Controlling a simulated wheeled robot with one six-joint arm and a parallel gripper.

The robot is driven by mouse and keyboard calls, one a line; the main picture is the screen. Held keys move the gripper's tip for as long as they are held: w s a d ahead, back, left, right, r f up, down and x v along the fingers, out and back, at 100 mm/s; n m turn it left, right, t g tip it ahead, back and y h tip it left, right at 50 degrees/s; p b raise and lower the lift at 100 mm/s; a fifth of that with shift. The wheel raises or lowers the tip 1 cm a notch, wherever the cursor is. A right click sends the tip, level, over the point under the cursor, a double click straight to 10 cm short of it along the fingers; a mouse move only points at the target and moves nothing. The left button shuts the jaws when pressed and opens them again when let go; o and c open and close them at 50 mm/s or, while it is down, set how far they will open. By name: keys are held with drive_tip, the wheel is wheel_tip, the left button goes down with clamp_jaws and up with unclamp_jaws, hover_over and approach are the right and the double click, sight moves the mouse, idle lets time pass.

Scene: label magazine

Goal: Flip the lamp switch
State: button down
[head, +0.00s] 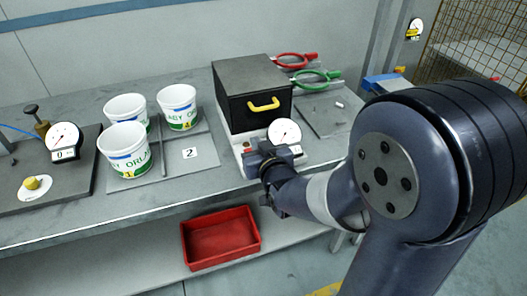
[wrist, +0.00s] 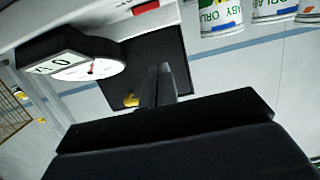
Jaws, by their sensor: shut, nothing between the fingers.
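My gripper (head: 254,158) is in front of a white housing (head: 238,146) at the bench's front edge, below the black box. The wrist view shows the two fingers (wrist: 159,82) close together with nothing between them. A small red part (head: 247,147) on the housing sits just left of my gripper; a red part (wrist: 145,7) also shows at the top of the wrist view. I cannot tell whether it is the lamp switch or a lamp. My gripper hides part of the housing, and I cannot tell whether the fingertips touch anything.
A round gauge (head: 284,132) stands right beside my gripper. The black box (head: 240,90) with a yellow handle (head: 263,104) is behind. White cups (head: 124,148) stand to the left. A red bin (head: 221,238) is on the lower shelf. Red and green pliers-like tools (head: 314,80) lie behind right.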

drive_tip(key=shift+r+v, duration=0.25)
drive_tip(key=shift+v, duration=1.1)
drive_tip(key=shift+r+v, duration=0.25)
drive_tip(key=shift+v, duration=1.1)
drive_tip(key=shift+w+a, duration=0.1)
drive_tip(key=shift+w, duration=0.05)
drive_tip(key=shift+w+a+f, duration=0.3)
drive_tip(key=shift+w+f, duration=0.2)
drive_tip(key=shift+w, duration=0.5)
drive_tip(key=shift+w+a+f, duration=0.3)
drive_tip(key=shift+w+f, duration=0.25)
drive_tip(key=shift+w, duration=0.45)
drive_tip(key=shift+w+a+f, duration=0.3)
drive_tip(key=shift+w+f, duration=0.2)
drive_tip(key=shift+w, duration=0.5)
drive_tip(key=shift+s+d+f+t+b, duration=0.2)
drive_tip(key=shift+s+t+b, duration=0.2)
drive_tip(key=shift+b, duration=0.7)
drive_tip(key=shift+s+r, duration=0.2)
drive_tip(key=shift+r, duration=0.05)
drive_tip(key=shift+v, duration=1.3)
